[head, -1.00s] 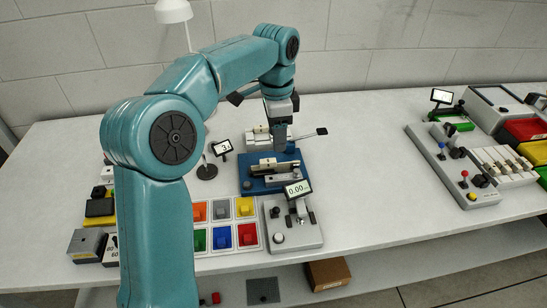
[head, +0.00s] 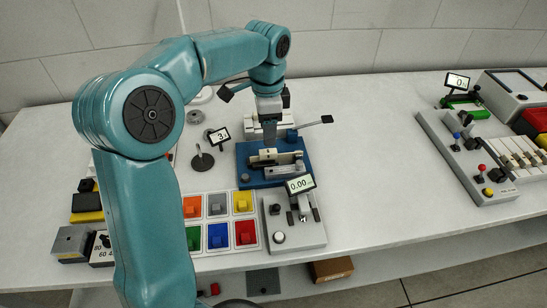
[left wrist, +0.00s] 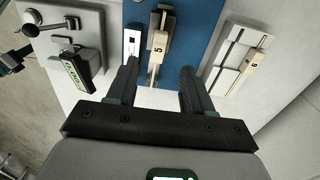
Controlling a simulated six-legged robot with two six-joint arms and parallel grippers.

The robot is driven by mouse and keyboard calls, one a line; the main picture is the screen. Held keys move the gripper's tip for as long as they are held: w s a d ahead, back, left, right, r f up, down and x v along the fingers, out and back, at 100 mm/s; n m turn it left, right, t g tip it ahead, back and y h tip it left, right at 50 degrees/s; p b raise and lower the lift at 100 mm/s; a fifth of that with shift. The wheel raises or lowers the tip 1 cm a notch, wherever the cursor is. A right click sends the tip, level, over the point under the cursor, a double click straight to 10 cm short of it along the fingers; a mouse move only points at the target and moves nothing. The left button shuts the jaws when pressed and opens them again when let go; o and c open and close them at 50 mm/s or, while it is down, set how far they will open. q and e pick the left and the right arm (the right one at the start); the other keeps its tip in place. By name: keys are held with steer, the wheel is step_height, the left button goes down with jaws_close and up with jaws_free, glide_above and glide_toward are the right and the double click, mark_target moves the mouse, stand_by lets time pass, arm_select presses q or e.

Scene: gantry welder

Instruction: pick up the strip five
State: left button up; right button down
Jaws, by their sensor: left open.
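A tan piece marked 5 (left wrist: 158,42) lies along the blue fixture (left wrist: 192,30) in the left wrist view. I take it for strip five. In the head view, a pale piece (head: 263,158) sits on the blue fixture (head: 250,176) under my left gripper (head: 269,143). The left gripper's fingers (left wrist: 158,72) are apart in the left wrist view, one to each side of the line of the marked piece. They do not visibly touch it; I cannot tell their height above it. My right gripper is not in view.
A grey device with a 0.00 display (head: 300,184) stands in front of the blue fixture. Coloured bins (head: 218,236) lie to the left. A white fixture with a pale block (left wrist: 252,62) is beside the blue one.

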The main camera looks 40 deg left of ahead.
mark_target(269, 151)
arm_select(q)
steer(key=shift+s+d+f, duration=0.1)
steer(key=shift+f, duration=0.65)
step_height(269, 151, down, 5)
steer(key=shift+f+b, duration=0.15)
steer(key=shift+b, duration=0.15)
jaws_close()
